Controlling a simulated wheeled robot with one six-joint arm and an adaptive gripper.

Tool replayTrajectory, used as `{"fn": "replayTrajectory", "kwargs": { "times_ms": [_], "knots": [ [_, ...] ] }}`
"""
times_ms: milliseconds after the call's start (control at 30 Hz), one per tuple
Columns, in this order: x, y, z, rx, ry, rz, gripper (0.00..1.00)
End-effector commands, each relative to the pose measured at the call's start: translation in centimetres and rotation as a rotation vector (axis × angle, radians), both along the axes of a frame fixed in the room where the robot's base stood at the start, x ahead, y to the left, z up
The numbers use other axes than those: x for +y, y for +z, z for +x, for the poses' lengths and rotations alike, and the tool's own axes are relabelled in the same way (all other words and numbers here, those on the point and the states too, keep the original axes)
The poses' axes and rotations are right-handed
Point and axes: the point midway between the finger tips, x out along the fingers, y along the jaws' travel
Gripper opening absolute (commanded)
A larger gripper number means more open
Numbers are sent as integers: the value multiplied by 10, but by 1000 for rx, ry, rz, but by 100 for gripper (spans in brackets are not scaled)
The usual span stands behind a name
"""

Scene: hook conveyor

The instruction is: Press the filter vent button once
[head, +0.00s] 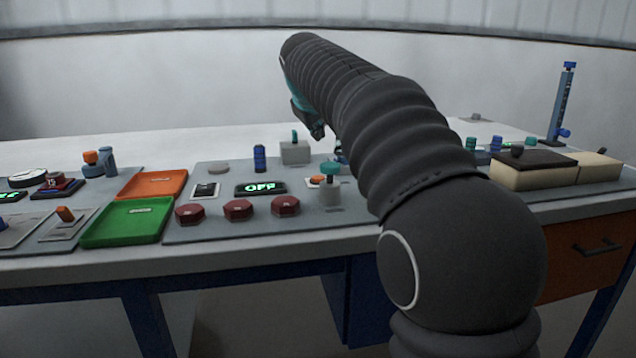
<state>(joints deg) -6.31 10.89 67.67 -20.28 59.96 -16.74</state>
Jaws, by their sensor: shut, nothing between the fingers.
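A grey panel (222,228) on the table carries three dark red octagonal buttons in a row: a left one (190,213), a middle one (238,210) and a right one (286,206). Their labels are too small to read, so I cannot tell which control is the filter vent button. A small display (261,188) behind them reads OFF in green. My gripper (318,133) is shut and empty, above the back right part of this panel. My arm hides part of the gripper and the area right of the panel.
An orange tray (153,184) and a green tray (124,222) lie left of the panel. A grey block with a teal lever (295,151), a blue cylinder (260,158) and a teal-topped knob (330,170) stand up from it. Sponge-like blocks (533,170) and a blue post (563,105) are at right.

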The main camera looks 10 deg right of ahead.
Motion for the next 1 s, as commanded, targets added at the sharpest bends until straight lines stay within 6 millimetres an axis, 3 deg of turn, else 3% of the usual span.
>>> {"fn": "replayTrajectory", "kwargs": {
  "times_ms": [33,500,1000],
  "knots": [
    [0,-11,0,0,0,0,0],
    [0,-65,0,0,0,0,0],
    [0,-73,0,0,0,0,0]
  ]
}}
